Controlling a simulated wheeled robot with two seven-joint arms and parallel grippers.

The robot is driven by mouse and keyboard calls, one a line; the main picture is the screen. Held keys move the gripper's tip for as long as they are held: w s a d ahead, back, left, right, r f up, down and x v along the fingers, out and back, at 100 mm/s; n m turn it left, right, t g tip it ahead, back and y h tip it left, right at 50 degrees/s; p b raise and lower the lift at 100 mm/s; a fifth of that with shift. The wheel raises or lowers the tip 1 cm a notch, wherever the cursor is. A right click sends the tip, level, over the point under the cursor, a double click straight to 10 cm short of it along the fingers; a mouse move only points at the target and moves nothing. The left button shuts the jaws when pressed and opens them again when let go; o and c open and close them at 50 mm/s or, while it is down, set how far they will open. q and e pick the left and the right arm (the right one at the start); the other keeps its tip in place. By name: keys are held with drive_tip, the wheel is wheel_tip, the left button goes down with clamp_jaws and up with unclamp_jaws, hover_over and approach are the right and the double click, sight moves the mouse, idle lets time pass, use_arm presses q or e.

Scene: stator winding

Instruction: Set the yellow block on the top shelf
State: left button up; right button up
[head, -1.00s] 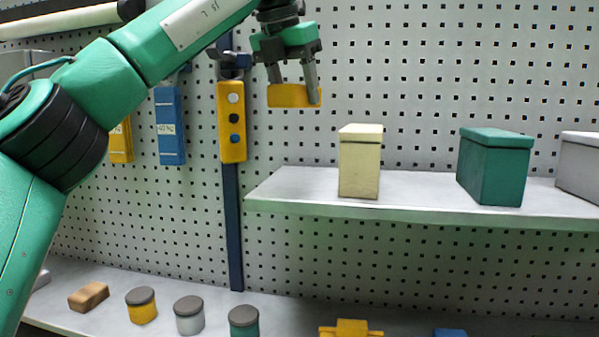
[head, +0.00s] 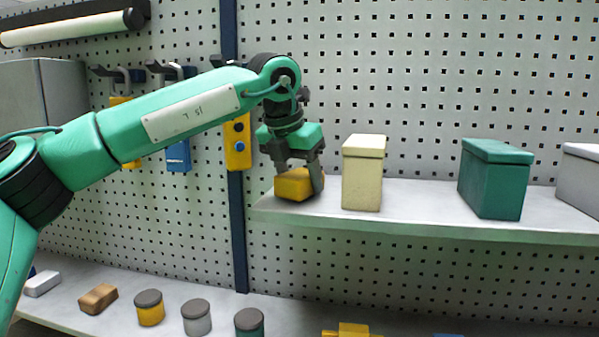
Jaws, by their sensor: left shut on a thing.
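The yellow block (head: 293,185) is at the left end of the top shelf (head: 400,225), left of the cream box. My left gripper (head: 299,181) points down and is shut on the block, with a finger showing on its right side. The block's underside is at the level of the shelf's surface; I cannot tell for sure whether it rests on it. My right gripper is not in view.
A cream box (head: 363,173), a green box (head: 496,180) and a grey box (head: 580,177) stand on the same shelf. Shelf is bare between cream and green. A lower shelf (head: 70,312) holds several lidded jars and blocks. Pegboard stands behind.

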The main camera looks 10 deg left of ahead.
use_arm(q)
drive_tip(key=shift+a+f, duration=0.15)
drive_tip(key=shift+f, duration=0.05)
drive_tip(key=o, duration=0.7)
drive_tip(key=shift+f, duration=0.15)
drive_tip(key=shift+c, duration=0.2)
drive_tip(key=o, duration=0.4)
drive_tip(key=shift+o, duration=0.2)
